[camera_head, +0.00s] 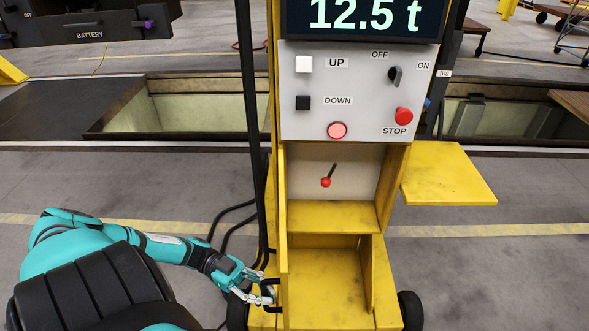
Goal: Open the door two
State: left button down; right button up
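The yellow cabinet (334,217) under the control panel shows its inside: an upper compartment with a red-knobbed lever (326,182) and an empty lower compartment (328,282). A yellow door (283,235) stands at its left side, swung out and seen nearly edge-on. A black handle (272,309) sticks out from its left face, low down. My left gripper (266,288) is at this handle, its silver fingers close around or beside it; their grip is not clear. No number shows on the door. My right gripper is out of view.
The grey control panel (357,120) has UP, DOWN and STOP buttons below a "12.5 t" display (365,15). A flat yellow panel (448,173) juts out on the right. Black cables (232,218) hang at left. Wheels (410,310) flank the base. Floor pits (185,105) lie behind.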

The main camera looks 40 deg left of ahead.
pick_arm(q)
jog(key=shift+s+a+r, duration=0.1)
jog(key=shift+s+a, duration=0.45)
jog(key=shift+a, duration=0.35)
jog(key=shift+s+a, duration=0.5)
jog(key=shift+a, duration=0.35)
jog(key=c, duration=1.3)
grip_release()
jog(key=shift+c, duration=0.2)
jog(key=shift+s, duration=0.1)
jog(key=v, duration=1.2)
